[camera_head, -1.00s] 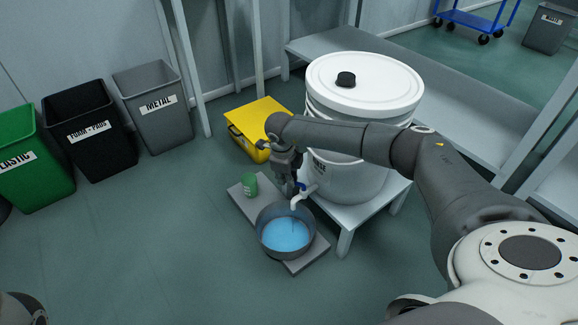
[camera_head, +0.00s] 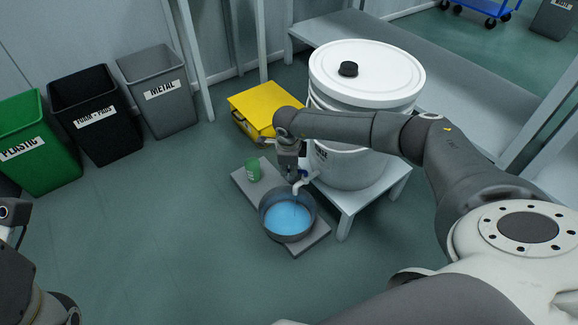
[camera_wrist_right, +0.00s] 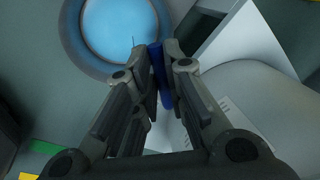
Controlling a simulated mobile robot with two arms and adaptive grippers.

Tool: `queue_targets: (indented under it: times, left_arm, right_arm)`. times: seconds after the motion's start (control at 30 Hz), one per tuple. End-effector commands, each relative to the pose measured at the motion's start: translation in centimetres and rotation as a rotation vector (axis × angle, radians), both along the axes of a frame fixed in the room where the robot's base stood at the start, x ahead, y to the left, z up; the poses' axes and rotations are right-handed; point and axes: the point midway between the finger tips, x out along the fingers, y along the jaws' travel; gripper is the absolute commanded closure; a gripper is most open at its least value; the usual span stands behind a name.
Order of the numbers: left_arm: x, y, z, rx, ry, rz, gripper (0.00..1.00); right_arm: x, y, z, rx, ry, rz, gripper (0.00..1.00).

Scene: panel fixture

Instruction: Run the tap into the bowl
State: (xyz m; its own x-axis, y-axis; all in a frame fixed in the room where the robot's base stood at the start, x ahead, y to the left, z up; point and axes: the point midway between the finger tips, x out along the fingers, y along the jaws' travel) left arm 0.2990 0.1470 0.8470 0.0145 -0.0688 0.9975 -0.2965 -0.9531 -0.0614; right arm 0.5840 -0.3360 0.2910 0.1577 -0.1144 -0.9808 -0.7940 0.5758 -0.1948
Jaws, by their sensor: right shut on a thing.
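The white tank (camera_head: 345,110) stands on a low stand, with a white tap (camera_head: 299,185) low on its side. A grey bowl (camera_head: 289,239) sits on the floor slab under the spout and holds blue water (camera_head: 287,217). The bowl also shows in the right wrist view (camera_wrist_right: 72,50), with its water. My right gripper (camera_wrist_right: 158,55) is shut on the tap's blue handle (camera_wrist_right: 157,65); in the head view the gripper (camera_head: 297,172) is partly hidden by its own arm. I cannot tell whether a stream is falling from the spout. My left gripper is out of view.
A green can (camera_head: 252,169) stands on the grey slab (camera_head: 310,241) behind the bowl. A yellow case (camera_head: 262,108) lies beyond it. Green, black and grey bins (camera_head: 160,90) line the wall at left. A long bench (camera_head: 440,95) runs behind the tank. The left floor is clear.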

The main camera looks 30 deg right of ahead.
Motion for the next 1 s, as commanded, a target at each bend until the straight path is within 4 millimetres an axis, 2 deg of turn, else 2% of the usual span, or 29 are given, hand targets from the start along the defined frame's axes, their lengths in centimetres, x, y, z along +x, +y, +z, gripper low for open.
queue_targets:
  times: [0.07, 0.1, 0.27, 0.57, 0.67, 0.77, 1.0]
  left_arm:
    - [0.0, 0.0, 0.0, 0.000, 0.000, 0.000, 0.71]
    - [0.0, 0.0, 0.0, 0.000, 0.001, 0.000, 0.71]
    - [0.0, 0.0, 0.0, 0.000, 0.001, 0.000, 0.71]
    - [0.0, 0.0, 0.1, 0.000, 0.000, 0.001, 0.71]
    - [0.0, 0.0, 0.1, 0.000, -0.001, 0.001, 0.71]
    - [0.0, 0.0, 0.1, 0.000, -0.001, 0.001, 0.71]
    - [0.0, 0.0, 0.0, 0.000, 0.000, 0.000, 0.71]
  right_arm:
    - [0.0, 0.0, 0.0, 0.001, -0.001, 0.000, 1.00]
    - [0.0, 0.0, 0.0, 0.000, 0.000, -0.001, 0.85]
    - [0.0, 0.0, 0.0, 0.000, 0.000, -0.001, 0.66]
    - [0.0, 0.0, 0.1, 0.000, 0.000, -0.001, 0.66]
    - [0.0, 0.1, 0.7, 0.001, -0.002, 0.000, 0.66]
    - [-0.2, 0.2, 2.0, 0.001, -0.002, 0.000, 0.66]
    - [-1.0, 0.8, 7.0, 0.002, -0.005, 0.000, 0.66]
